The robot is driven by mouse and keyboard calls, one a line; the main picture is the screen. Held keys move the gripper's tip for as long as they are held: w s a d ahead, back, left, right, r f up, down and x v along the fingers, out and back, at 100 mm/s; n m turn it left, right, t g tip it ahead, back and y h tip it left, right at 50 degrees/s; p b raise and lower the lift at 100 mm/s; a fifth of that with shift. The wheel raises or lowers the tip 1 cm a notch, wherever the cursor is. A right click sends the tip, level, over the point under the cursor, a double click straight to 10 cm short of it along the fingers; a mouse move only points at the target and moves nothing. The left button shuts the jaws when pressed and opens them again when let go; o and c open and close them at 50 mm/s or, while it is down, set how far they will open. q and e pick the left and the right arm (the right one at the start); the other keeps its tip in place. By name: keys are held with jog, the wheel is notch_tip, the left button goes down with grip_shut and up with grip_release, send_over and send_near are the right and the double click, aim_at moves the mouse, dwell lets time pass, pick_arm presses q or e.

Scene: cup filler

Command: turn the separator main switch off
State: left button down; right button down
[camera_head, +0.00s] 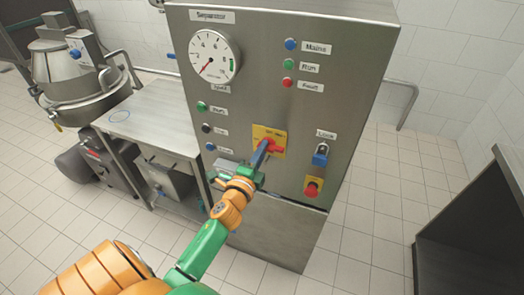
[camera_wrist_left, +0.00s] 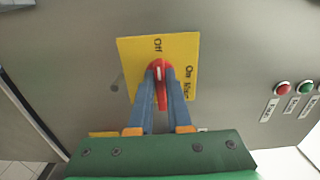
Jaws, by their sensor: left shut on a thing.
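The main switch is a red handle (camera_head: 277,149) on a yellow plate (camera_head: 269,132) on the front of the separator cabinet. In the left wrist view the red handle (camera_wrist_left: 161,88) lies between the two blue fingers of my left gripper (camera_wrist_left: 160,84), which is shut on it. The white mark at the handle's upper end there points towards the word Off on the yellow plate (camera_wrist_left: 128,56). The On label is at the plate's right in that view. In the head view my left gripper (camera_head: 263,152) partly covers the handle. My right gripper is not in view.
A steel table (camera_head: 150,118) stands left. A dark open cabinet (camera_head: 478,225) stands at the right.

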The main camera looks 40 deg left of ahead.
pick_arm(q)
jog(key=c, duration=0.9)
grip_release()
jog(key=shift+o, duration=0.2)
jog(key=b+v, duration=0.1)
jog(key=v, duration=0.6)
jog(key=shift+f, duration=0.1)
